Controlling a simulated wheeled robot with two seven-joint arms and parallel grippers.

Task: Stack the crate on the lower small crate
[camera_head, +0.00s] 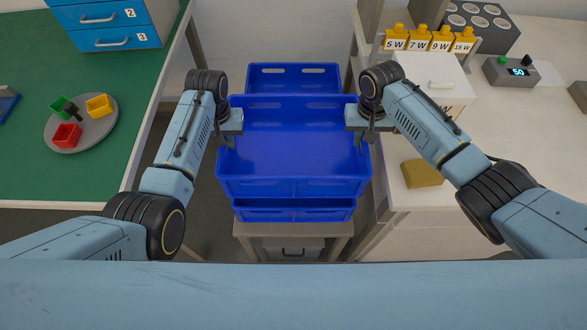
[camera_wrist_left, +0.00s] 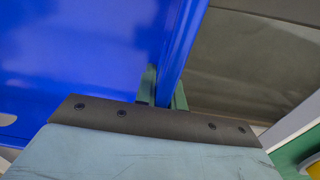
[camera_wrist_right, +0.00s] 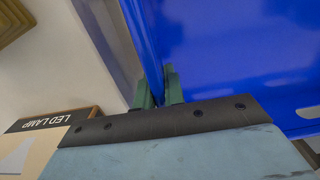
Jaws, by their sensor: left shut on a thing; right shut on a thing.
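A large blue crate (camera_head: 295,130) is held level, open side up, between my two grippers in the head view. My left gripper (camera_head: 228,138) is shut on its left wall; in the left wrist view the fingers (camera_wrist_left: 164,88) straddle this wall. My right gripper (camera_head: 366,138) is shut on its right wall, with its fingers (camera_wrist_right: 158,88) on either side in the right wrist view. The lower small crate (camera_head: 294,214), also blue, shows below the held crate's front edge. A blue wall (camera_head: 294,78) shows beyond the far edge. The gap between the crates is hard to judge.
The lower crate stands on a small wooden stand (camera_head: 293,229). A green-topped table (camera_head: 100,165) is on the left with a grey plate (camera_head: 82,141). A white counter (camera_head: 500,145) on the right carries a lamp box, a yellow block (camera_head: 422,173) and bulb holders. Both flank the crates closely.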

